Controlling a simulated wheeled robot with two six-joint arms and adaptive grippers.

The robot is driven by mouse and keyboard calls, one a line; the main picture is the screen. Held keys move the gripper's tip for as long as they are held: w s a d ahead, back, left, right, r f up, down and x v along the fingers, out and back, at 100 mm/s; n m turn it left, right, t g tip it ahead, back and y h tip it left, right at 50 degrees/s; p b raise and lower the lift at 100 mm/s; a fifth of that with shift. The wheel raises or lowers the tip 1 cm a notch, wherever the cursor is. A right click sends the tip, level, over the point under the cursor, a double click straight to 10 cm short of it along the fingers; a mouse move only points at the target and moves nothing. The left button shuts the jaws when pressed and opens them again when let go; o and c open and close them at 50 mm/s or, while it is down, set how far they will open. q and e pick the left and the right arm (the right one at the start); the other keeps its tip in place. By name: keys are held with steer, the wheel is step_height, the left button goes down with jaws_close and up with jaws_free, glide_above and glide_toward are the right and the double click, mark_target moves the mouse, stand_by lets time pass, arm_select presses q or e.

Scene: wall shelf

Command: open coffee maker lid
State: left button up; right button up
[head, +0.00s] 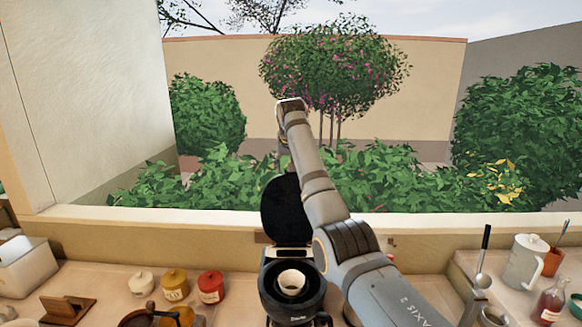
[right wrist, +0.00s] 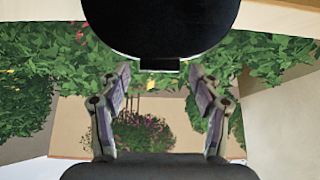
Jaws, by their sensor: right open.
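The black coffee maker (head: 290,300) stands on the counter at the bottom middle of the head view, with a white cup-like insert (head: 291,282) in its open top. Its round black lid (head: 286,208) stands raised, roughly upright, at the back of the machine. In the right wrist view the lid (right wrist: 160,25) fills the top middle, with a small tab at its edge near the fingertips. My right gripper (right wrist: 160,73) is open and empty beside that edge; contact cannot be told. My left gripper is not in view.
White, yellow and red lidded jars (head: 211,287) stand left of the machine, beside a wooden stand (head: 67,309). A white pitcher (head: 523,262) and a red bottle (head: 549,302) stand at right. A window ledge (head: 150,222) runs behind, with plants outside.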

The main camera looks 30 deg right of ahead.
steer(key=v, duration=1.2)
steer(key=shift+a+f, duration=0.1)
